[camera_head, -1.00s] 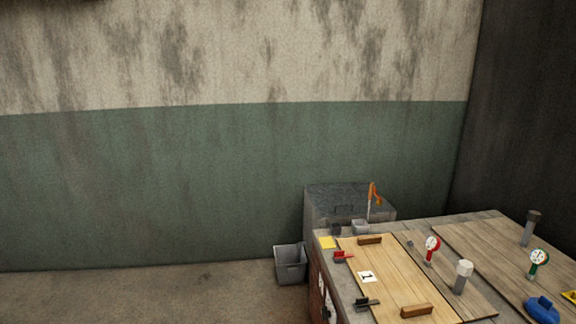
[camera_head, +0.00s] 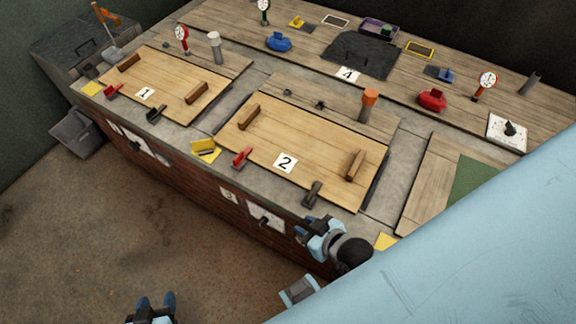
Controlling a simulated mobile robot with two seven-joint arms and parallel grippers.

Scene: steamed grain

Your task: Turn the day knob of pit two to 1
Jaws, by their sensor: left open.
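The pit two lid is a wooden board with a white "2" card (camera_head: 286,162), two wooden handles and small red and dark clamps at its front edge. Below it, on the brick front, is a white dial plate (camera_head: 256,211) with a dark knob (camera_head: 265,221); its pointer setting is too small to read. A small marked plate (camera_head: 228,195) is left of it. My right gripper (camera_head: 312,230) is by the bench front, right of the dial and apart from it; its finger opening is unclear. My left gripper (camera_head: 156,299) is open and empty, low over the floor.
The pit one lid (camera_head: 180,92) and its front panel (camera_head: 137,144) lie to the left. Another knobbed dial (camera_head: 508,130) lies at right. A grey bin (camera_head: 78,135) stands at far left. The floor before the bench is clear.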

